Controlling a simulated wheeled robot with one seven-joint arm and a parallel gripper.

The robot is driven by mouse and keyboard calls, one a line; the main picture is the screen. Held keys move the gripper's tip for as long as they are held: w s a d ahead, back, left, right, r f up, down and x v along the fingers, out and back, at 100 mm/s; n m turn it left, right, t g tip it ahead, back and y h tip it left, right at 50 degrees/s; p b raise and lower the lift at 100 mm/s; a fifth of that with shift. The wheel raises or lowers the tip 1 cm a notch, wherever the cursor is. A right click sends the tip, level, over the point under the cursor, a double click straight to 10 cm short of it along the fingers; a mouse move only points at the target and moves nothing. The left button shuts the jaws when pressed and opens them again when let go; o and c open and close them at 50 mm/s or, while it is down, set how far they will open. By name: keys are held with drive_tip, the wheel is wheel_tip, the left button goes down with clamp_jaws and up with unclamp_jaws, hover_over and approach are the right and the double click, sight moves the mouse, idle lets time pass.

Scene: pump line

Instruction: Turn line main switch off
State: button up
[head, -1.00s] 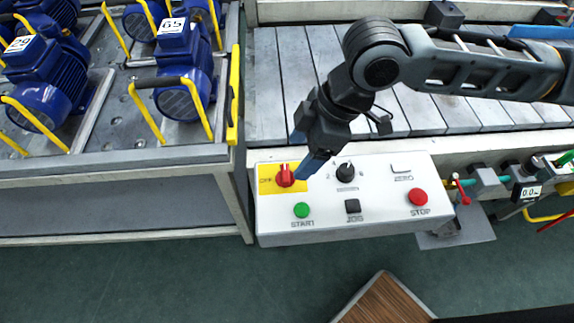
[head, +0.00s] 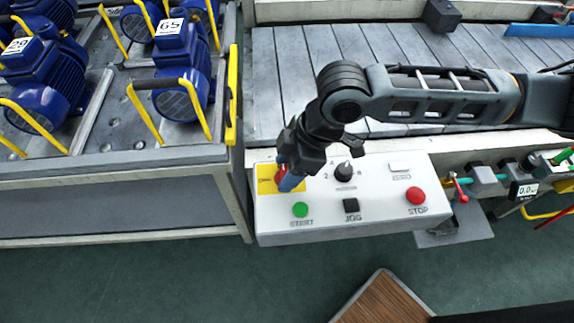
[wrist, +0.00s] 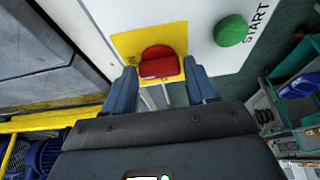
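The line main switch is a red rotary knob (wrist: 158,64) on a yellow plate (wrist: 122,45) at the left end of the white control panel (head: 380,222). In the head view my gripper (head: 284,180) is over the switch and partly hides the knob (head: 279,172). In the wrist view my gripper (wrist: 163,88) is open, with its blue fingertips on either side of the knob and a gap between them. I cannot tell whether a finger touches the knob. The OFF lettering on the plate is mostly hidden or too small to read.
The panel also has a green START button (head: 300,209), a black selector knob (head: 344,172), a black JOG button (head: 351,205) and a red STOP button (head: 415,196). A cart with blue pumps (head: 180,60) stands at left. A slatted conveyor (head: 290,90) lies behind the panel.

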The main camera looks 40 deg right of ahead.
drive_tip(key=c, duration=0.7)
drive_tip(key=n+g+b, duration=0.1)
drive_tip(key=n, duration=0.3)
drive_tip(key=shift+w+d+n+g+b, duration=0.1)
drive_tip(key=shift+w+n+g+b, duration=0.1)
drive_tip(key=shift+n+g+b, duration=0.15)
drive_tip(key=shift+o, duration=0.2)
drive_tip(key=n+g+b, duration=0.1)
drive_tip(key=n, duration=0.1)
drive_tip(key=n+g, duration=0.1)
drive_tip(key=n, duration=0.1)
drive_tip(key=shift+w+y+b, duration=0.1)
drive_tip(key=shift+y+b, duration=0.25)
drive_tip(key=shift+y, duration=0.05)
drive_tip(key=n, duration=0.2)
drive_tip(key=n+g+b, duration=0.1)
drive_tip(key=n, duration=0.2)
drive_tip(key=shift+w+g+h, duration=0.1)
drive_tip(key=shift+g+h, duration=0.15)
drive_tip(key=shift+h, duration=0.05)
drive_tip(key=shift+w+n+g+h+b, duration=0.1)
drive_tip(key=shift+n+g+h+b, duration=0.35)
drive_tip(key=shift+n, duration=0.65)
drive_tip(key=shift+n+g+h+b, duration=0.2)
drive_tip(key=shift+n+b, duration=0.3)
drive_tip(key=shift+n, duration=0.55)
